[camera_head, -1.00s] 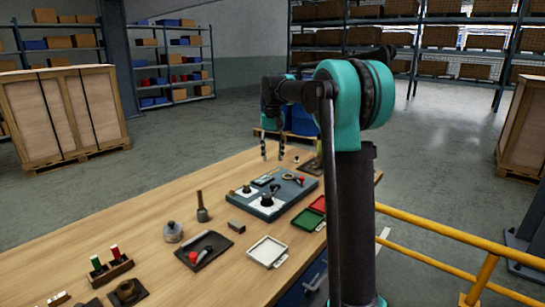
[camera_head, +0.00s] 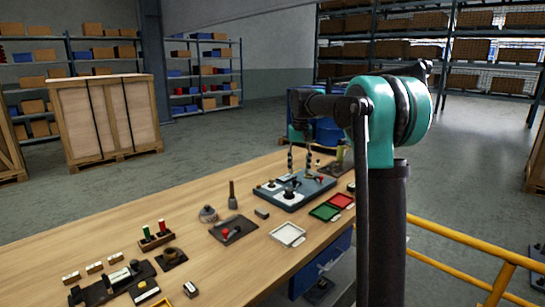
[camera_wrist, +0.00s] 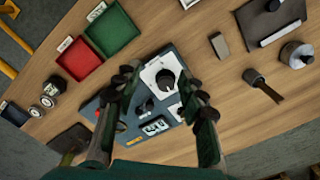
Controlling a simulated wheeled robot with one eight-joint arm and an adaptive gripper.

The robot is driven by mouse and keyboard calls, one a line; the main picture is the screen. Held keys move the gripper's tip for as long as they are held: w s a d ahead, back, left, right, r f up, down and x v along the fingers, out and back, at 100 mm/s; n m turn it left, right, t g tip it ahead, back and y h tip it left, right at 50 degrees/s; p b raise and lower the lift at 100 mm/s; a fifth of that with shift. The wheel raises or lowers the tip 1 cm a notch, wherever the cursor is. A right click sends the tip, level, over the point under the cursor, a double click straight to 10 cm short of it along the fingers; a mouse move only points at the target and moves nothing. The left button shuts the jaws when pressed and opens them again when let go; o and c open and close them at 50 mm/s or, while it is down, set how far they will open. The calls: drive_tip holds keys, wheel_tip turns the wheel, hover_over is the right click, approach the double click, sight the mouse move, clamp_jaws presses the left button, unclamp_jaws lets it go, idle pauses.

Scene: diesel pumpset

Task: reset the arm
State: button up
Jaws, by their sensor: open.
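My teal and black arm rises at the right of the head view and reaches out over the wooden table (camera_head: 190,271). My gripper (camera_head: 300,172) hangs above the far part of the table, over a grey-blue board (camera_head: 321,189) with several small parts on it. In the wrist view my gripper (camera_wrist: 160,95) has its two dark fingers spread apart. Between them the board shows, with a black round part on a white plate (camera_wrist: 172,65). Nothing is held between the fingers. The fingers hide parts of the board.
A green tray (camera_head: 324,212), a red tray (camera_head: 341,201) and a white tray (camera_head: 287,234) lie along the table's right edge. A dark mat (camera_head: 233,230) and a block with red and green pieces (camera_head: 156,240) lie nearer. A yellow railing (camera_head: 470,253) runs at the right.

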drive_tip(key=s+d+f, duration=0.2)
drive_tip(key=s+f, duration=0.2)
drive_tip(key=s, duration=0.1)
drive_tip(key=s+d+f+t, duration=0.1)
drive_tip(key=s+d+f, duration=0.1)
drive_tip(key=s, duration=0.4)
drive_tip(key=s+d+f+t, duration=0.1)
drive_tip(key=s+d+f, duration=0.1)
drive_tip(key=s+f, duration=0.3)
drive_tip(key=shift+s+d+f, duration=0.1)
drive_tip(key=shift+s+f, duration=0.25)
drive_tip(key=shift+s, duration=0.1)
drive_tip(key=s+d+f+t, duration=0.1)
drive_tip(key=s+f, duration=0.5)
drive_tip(key=s, duration=0.3)
drive_tip(key=s+d+f+t, duration=0.1)
drive_tip(key=s+d+f, duration=0.1)
drive_tip(key=s+f, duration=0.4)
drive_tip(key=s, duration=0.3)
drive_tip(key=shift+f, duration=0.2)
